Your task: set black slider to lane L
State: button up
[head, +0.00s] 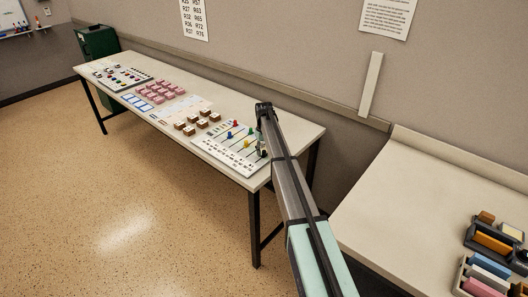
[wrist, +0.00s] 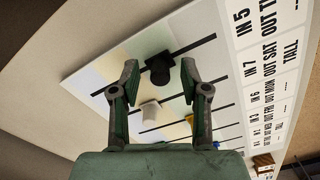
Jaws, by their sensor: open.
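In the wrist view the black slider (wrist: 161,72) stands on the outermost dark slot of the white slider board (wrist: 92,62), roughly mid-slot. My gripper (wrist: 159,66) is open, with one finger on each side of the black slider and a gap visible on both sides. In the head view the board (head: 205,152) lies at the near end of the long table, and my gripper (head: 262,148) is over its right edge, hiding the black slider there. The lane letters are not readable in either view.
A white slider (wrist: 150,114), a yellow slider (wrist: 190,118) and a blue slider (wrist: 216,145) stand on neighbouring slots. A printed label strip (wrist: 262,60) runs along the board. Brown blocks (head: 198,122) sit beside the board on the table (head: 310,130).

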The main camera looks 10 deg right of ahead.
aim_at(264, 151)
notch_tip(264, 151, up, 12)
dwell(0.5)
jog(key=shift+f, duration=0.1)
jog(key=s+a+f, duration=0.1)
jog(key=s+f, duration=0.4)
jog(key=s, duration=0.3)
jog(key=s+a+f+m, duration=0.1)
jog(key=s+f, duration=0.4)
jog(key=s, duration=0.3)
jog(key=s+a+f, duration=0.2)
jog(key=s+f, duration=0.3)
jog(key=s, duration=0.3)
jog(key=s+a+f+m, duration=0.1)
jog(key=s+f, duration=0.2)
jog(key=s, duration=1)
jog(key=s+a+f, duration=0.1)
jog(key=s+f, duration=0.3)
jog(key=s, duration=0.9)
jog(key=s+f+g+b, duration=0.1)
jog(key=s+f+g, duration=0.2)
jog(key=s+f, duration=0.7)
jog(key=s+f+g, duration=0.3)
jog(key=s+f, duration=0.6)
jog(key=s, duration=0.8)
jog(key=shift+s+d+f+g+b, duration=0.15)
jog(key=shift+s+f+g+b, duration=0.2)
jog(key=shift+f+g, duration=0.05)
